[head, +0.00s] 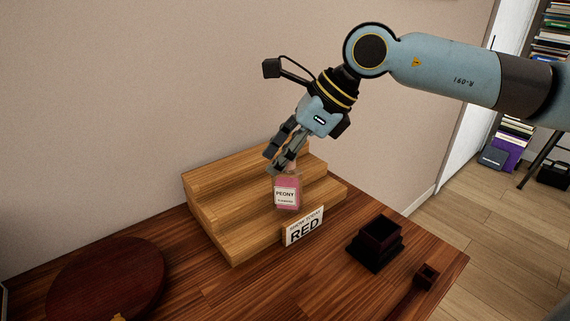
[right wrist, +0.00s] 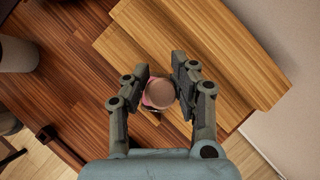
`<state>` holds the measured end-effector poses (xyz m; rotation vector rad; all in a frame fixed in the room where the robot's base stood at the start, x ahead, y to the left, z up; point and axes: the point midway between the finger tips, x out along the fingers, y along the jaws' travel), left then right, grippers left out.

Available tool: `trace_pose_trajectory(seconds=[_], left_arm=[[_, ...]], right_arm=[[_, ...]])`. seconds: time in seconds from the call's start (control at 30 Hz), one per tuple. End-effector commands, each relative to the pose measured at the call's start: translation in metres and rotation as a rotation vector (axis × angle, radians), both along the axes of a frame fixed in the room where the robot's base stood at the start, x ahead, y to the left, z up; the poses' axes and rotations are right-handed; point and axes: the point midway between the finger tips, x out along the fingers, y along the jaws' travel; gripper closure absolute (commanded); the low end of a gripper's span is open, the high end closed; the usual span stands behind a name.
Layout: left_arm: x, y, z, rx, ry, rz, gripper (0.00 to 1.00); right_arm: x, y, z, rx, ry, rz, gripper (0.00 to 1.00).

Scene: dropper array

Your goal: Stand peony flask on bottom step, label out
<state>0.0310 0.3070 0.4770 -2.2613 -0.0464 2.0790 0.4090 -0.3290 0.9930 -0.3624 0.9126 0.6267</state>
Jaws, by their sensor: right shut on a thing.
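The peony flask (head: 287,194) is pink with a white label reading PEONY, and the label faces the head camera. My right gripper (head: 279,165) is shut on its top from above. The flask looks upright, at the bottom step of the wooden stepped stand (head: 215,206); I cannot tell whether its base touches the step. In the right wrist view the flask's round top (right wrist: 160,92) sits between the two fingers (right wrist: 161,88). My left gripper is not in view.
A white sign reading RED (head: 304,228) stands in front of the stand. A dark square box (head: 380,236) and a small wooden piece (head: 427,275) are to the right. A dark round board (head: 105,280) lies at the left. The table's front middle is clear.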

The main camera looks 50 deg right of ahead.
Motion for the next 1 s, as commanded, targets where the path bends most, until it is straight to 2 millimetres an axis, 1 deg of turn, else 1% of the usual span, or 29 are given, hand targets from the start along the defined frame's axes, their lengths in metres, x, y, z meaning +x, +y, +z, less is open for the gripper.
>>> trace_pose_trajectory(seconds=[0.03,0.07,0.1,0.47,0.5,0.83,1.0], left_arm=[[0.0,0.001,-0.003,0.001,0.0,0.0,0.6],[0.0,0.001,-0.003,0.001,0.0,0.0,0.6],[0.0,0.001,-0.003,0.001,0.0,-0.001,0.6],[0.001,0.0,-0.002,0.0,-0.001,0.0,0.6],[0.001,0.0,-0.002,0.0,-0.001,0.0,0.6],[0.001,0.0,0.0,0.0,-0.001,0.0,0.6],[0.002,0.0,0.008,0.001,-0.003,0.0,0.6]], right_arm=[[-0.013,-0.003,-0.018,-0.001,0.06,-0.008,1.0],[-0.013,-0.003,-0.018,-0.001,0.06,-0.008,1.0],[-0.013,-0.003,-0.019,-0.001,0.061,-0.009,0.74],[-0.011,-0.003,-0.016,-0.003,0.052,-0.006,0.27],[-0.011,-0.003,-0.015,-0.003,0.051,-0.006,0.25],[-0.012,-0.004,-0.011,-0.007,0.046,-0.005,0.25],[-0.018,-0.011,0.003,-0.014,0.047,-0.002,0.25]])
